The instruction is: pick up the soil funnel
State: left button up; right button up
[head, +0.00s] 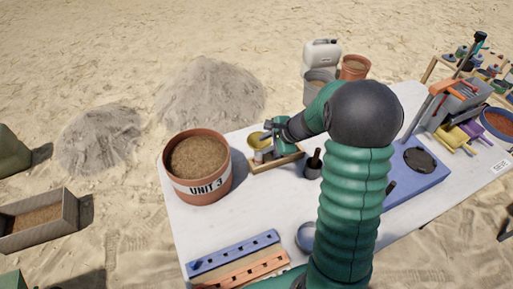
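My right arm rises through the middle of the head view and bends left over the white table (245,222). Its gripper (270,138) is at a small yellow and whitish item (258,141) above a wooden tray (277,165). This item may be the soil funnel, but it is small and partly covered. The fingers are too small and hidden to tell whether they are open, shut or touching it. My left gripper is not in view.
A terracotta pot labelled "UNIT 3" (198,169), full of soil, stands left of the tray. A dark cup (313,165) stands right of it. Blue and orange racks (238,262) lie at the near edge. A blue tray (428,176) and tool box (462,98) are at right.

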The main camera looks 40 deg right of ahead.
jog(key=f, duration=0.1)
jog(key=w+f, duration=0.1)
jog(key=f, duration=0.1)
jog(key=d+f, duration=0.1)
jog(key=shift+w+d+f+b, duration=0.1)
jog(key=shift+w+f+b, duration=0.1)
jog(key=shift+w+b, duration=0.1)
jog(key=shift+w+f, duration=0.1)
jog(key=shift+w, duration=0.05)
jog(key=shift+a, duration=0.4)
jog(key=shift+a+r, duration=0.1)
jog(key=shift+r, duration=0.15)
jog(key=shift+c, duration=1.3)
grip_shut()
jog(key=shift+d, duration=0.2)
jog(key=shift+f, duration=0.1)
